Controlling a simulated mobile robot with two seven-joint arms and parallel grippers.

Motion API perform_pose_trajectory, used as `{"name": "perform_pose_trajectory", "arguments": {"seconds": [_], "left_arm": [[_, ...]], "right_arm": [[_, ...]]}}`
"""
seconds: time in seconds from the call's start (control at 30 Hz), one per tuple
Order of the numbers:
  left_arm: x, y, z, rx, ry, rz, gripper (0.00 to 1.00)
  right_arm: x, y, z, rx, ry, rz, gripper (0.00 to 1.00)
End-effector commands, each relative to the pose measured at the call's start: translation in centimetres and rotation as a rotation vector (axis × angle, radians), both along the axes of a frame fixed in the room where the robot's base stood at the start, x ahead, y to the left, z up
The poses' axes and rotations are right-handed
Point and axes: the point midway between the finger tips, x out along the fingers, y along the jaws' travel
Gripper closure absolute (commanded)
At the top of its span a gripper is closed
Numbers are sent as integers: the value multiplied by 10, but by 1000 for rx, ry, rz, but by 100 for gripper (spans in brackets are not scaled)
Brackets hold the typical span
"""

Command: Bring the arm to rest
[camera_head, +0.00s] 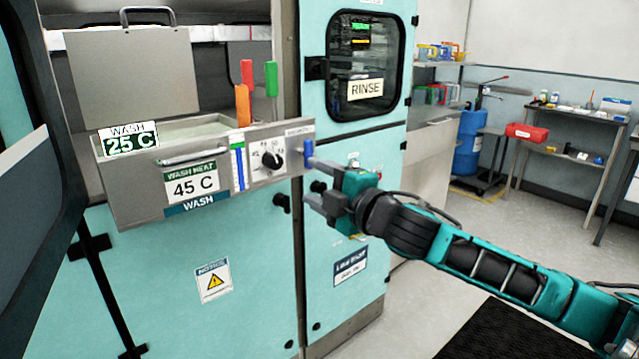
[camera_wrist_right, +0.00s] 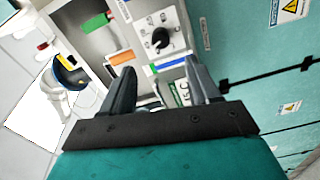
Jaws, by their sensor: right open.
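My right arm comes in from the right in the head view. Its gripper (camera_head: 312,179) is open and empty, at the right end of the wash module's front panel (camera_head: 130,197). In the right wrist view the two fingers (camera_wrist_right: 160,80) stand apart, with the panel and its black dial (camera_wrist_right: 158,38) beyond them. The dial also shows in the head view (camera_head: 270,160), left of the fingertips. I cannot tell whether a fingertip touches the panel edge. My left gripper is not in view.
A teal cabinet (camera_head: 245,240) and a rinse door (camera_head: 366,70) stand close to the gripper. Red (camera_head: 247,73), green (camera_head: 271,78) and orange (camera_head: 242,105) handles rise behind the panel. Open floor lies to the right, with a dark mat (camera_head: 500,335), a blue drum (camera_head: 468,140) and shelves farther back.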

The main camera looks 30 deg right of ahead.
Motion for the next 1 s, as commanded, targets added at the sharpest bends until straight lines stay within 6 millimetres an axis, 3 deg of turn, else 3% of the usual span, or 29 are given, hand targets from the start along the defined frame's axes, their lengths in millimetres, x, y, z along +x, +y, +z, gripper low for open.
{"name": "perform_pose_trajectory", "arguments": {"seconds": [0.37, 0.47, 0.57, 0.67, 0.8, 0.9, 1.0], "left_arm": [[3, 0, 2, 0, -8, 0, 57], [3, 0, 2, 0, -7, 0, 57], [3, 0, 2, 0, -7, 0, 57], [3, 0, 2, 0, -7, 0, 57], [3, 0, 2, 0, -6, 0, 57], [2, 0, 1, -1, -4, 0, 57], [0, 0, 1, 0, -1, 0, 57]], "right_arm": [[0, 0, 0, 1, 0, 0, 39], [-1, 3, -13, 32, 21, 2, 39], [-6, 11, -53, 134, 89, 6, 39], [-21, 26, -116, 304, 198, -1, 39], [-62, 57, -212, 586, 370, -49, 39], [-101, 81, -272, 783, 483, -110, 39], [-142, 106, -317, 958, 575, -182, 39]]}}
